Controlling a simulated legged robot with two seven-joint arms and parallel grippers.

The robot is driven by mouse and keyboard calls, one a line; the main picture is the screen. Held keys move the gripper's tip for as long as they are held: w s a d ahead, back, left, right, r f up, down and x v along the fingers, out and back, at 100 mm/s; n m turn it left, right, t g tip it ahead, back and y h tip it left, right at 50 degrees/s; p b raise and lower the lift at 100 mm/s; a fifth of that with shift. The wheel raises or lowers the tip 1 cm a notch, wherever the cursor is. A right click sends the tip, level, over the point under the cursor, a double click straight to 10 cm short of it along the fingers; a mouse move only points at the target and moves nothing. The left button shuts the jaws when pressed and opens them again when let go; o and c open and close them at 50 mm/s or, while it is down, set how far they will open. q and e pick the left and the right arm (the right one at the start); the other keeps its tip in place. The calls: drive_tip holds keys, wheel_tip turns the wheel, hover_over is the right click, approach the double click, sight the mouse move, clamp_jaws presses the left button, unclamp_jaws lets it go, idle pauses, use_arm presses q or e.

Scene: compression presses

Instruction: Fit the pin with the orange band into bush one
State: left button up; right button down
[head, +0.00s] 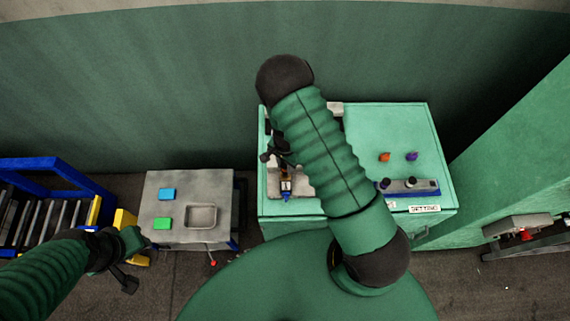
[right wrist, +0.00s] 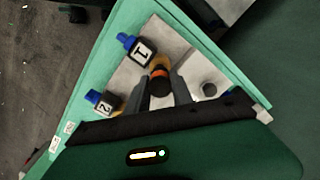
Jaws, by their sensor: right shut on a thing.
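My right gripper (right wrist: 165,91) is shut on the pin with the orange band (right wrist: 160,83), seen from its dark end in the right wrist view. The pin is over a light plate, close beside the block marked 1 (right wrist: 143,50), which has a blue end. Bush one itself is not clearly visible; the fingers and pin cover that spot, and I cannot tell whether the pin has entered it. A block marked 2 (right wrist: 104,104) sits to the lower left. In the head view the right gripper (head: 275,158) is small beside my arm. My left gripper (head: 127,273) is at the lower left, its jaws unclear.
The green press cabinet (head: 376,121) bears an orange piece (head: 384,157), a purple piece (head: 411,156) and a blue rack (head: 418,188) with dark-topped pieces. Left of it stands a grey table (head: 165,207) with a tray (head: 201,216). A blue-framed roller conveyor (head: 62,168) is farther left.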

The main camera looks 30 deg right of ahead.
sight(285, 170)
drive_tip(key=shift+f+b, duration=1.65)
drive_tip(key=shift+f, duration=0.35)
drive_tip(key=c, duration=1)
unclamp_jaws()
drive_tip(key=shift+c, duration=0.2)
drive_tip(key=shift+r, duration=0.15)
wheel_tip(285, 170, up, 17)
drive_tip(key=b, duration=0.2)
drive_tip(key=shift+f, duration=0.2)
drive_tip(key=shift+f, duration=0.1)
drive_tip(key=s+a+f+n+t+b, duration=0.1)
drive_tip(key=s+a+f+n+b, duration=0.1)
drive_tip(key=n, duration=0.5)
drive_tip(key=s+a+f+n+t+b, duration=0.1)
drive_tip(key=s+a+f+n+b, duration=0.1)
drive_tip(key=s+a+n+b, duration=0.3)
drive_tip(key=s+n+b, duration=0.2)
drive_tip(key=b, duration=0.2)
drive_tip(key=shift+a+f+t, duration=0.15)
drive_tip(key=shift+f+t, duration=0.15)
drive_tip(key=shift+f, duration=0.05)
